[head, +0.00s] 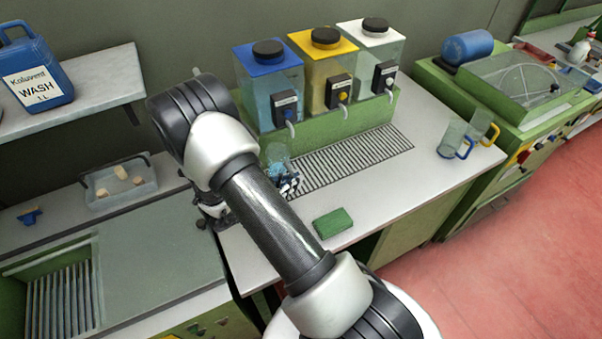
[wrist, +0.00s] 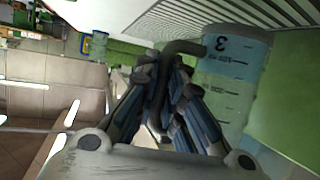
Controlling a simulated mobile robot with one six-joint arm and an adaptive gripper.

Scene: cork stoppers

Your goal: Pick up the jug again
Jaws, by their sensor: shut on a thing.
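The jug (head: 277,153) is clear, with a bluish tint, and is partly hidden by my gripper in the head view. In the wrist view the jug (wrist: 232,78) shows dark scale marks and a dark grey handle (wrist: 184,47). My gripper (head: 289,185) is at the jug's near side, at the left end of the slotted drain grille. In the wrist view my gripper (wrist: 166,100) has its fingers closed around the handle. I cannot tell whether the jug's base touches the worktop.
Three dispensers with blue (head: 268,85), yellow (head: 325,70) and white (head: 374,62) tops stand behind the grille (head: 345,165). A green sponge (head: 333,223) lies in front. Jugs with blue (head: 452,142) and yellow (head: 483,126) handles stand at the right.

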